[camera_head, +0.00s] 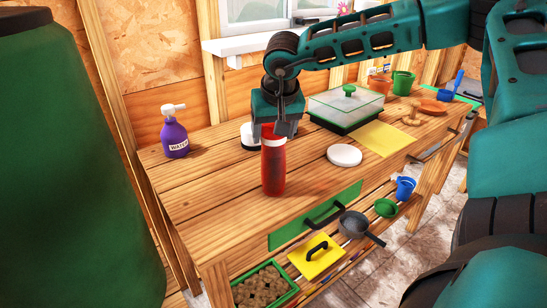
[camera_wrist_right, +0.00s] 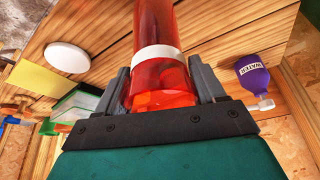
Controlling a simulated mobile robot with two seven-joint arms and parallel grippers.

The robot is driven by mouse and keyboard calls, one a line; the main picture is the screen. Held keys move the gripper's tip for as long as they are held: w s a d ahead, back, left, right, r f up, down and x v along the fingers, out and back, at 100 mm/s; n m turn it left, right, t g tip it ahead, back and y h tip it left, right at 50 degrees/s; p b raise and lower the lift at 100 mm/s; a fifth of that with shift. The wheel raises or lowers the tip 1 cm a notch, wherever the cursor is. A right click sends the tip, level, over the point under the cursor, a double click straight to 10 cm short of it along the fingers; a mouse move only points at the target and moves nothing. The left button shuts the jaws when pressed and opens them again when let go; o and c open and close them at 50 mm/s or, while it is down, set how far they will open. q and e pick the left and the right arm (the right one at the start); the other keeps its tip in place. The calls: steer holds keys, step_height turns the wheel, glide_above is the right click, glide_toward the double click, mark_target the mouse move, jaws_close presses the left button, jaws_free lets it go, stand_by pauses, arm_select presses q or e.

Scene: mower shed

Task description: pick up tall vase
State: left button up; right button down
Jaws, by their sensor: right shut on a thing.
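The tall vase (camera_head: 273,168) is a red, see-through cylinder, upright at the front part of the wooden workbench. In the head view its foot appears at the bench top; I cannot tell whether it touches. My right gripper (camera_head: 281,128) comes down from above onto its upper end. In the right wrist view the vase (camera_wrist_right: 158,25) runs between the two grey fingers of my right gripper (camera_wrist_right: 164,84), which is shut on it. A white band shows around the vase there. My left gripper is not in view.
A lower shelf holds a grey pan (camera_head: 353,224). Bare bench lies left of the vase.

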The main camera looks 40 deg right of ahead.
steer(key=shift+r, duration=0.25)
